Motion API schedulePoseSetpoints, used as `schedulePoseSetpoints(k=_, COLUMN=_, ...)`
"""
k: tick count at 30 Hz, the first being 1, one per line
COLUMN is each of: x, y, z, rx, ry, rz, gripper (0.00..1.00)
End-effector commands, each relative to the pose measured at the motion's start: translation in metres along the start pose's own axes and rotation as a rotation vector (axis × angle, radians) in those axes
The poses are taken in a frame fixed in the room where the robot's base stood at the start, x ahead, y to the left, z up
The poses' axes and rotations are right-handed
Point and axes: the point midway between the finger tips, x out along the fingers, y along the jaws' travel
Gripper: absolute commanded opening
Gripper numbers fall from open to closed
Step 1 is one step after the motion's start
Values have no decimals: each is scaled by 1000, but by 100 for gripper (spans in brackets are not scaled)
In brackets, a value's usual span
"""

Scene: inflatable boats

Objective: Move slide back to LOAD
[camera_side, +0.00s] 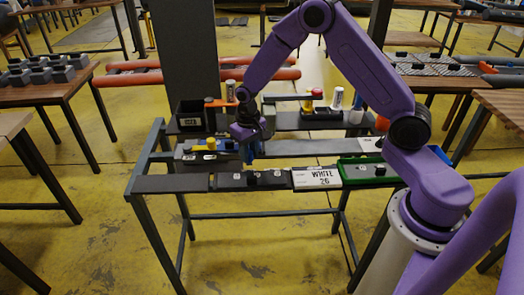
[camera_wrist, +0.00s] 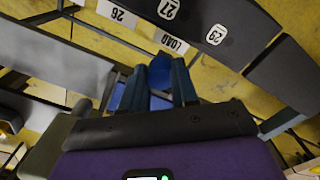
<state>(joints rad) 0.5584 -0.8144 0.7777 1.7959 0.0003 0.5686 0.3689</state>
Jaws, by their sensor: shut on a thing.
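My gripper (camera_wrist: 160,75) points down, with its two dark fingers around a bright blue part (camera_wrist: 160,101), which looks like the handle of the slide. In the side view my gripper (camera_side: 250,152) is at the right end of a grey fixture (camera_side: 190,158) with yellow pieces on it. A white LOAD label (camera_wrist: 172,43) shows in the wrist view, just beyond the fingertips, on the edge of a dark plate. The rest of the slide is hidden by the fingers and the gripper body.
A WHITE 26 card (camera_side: 317,178) and a green tray (camera_side: 368,170) lie on the front rail, right of my gripper. A black bin (camera_side: 190,117) stands behind the fixture. Red and yellow valve-like parts (camera_side: 316,94) stand behind to the right. Number tags 27 (camera_wrist: 168,9) and 29 (camera_wrist: 216,35) are near LOAD.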

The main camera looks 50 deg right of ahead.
Motion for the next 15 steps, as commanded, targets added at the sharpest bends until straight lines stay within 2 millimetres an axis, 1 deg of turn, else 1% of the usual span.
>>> schedulePoseSetpoints(k=3, x=0, y=-5, z=-4, rx=-1, ry=2, rz=-1, gripper=0)
schedulePoseSetpoints(k=11, x=-1, y=-8, z=-6, rx=-3, ry=8, rz=-4, gripper=0)
schedulePoseSetpoints(k=12, x=-1, y=-8, z=-6, rx=-3, ry=9, rz=-4, gripper=32)
schedulePoseSetpoints(k=13, x=-1, y=-8, z=-6, rx=-3, ry=9, rz=-4, gripper=40)
schedulePoseSetpoints(k=15, x=-1, y=-8, z=-6, rx=-4, ry=8, rz=-4, gripper=40)
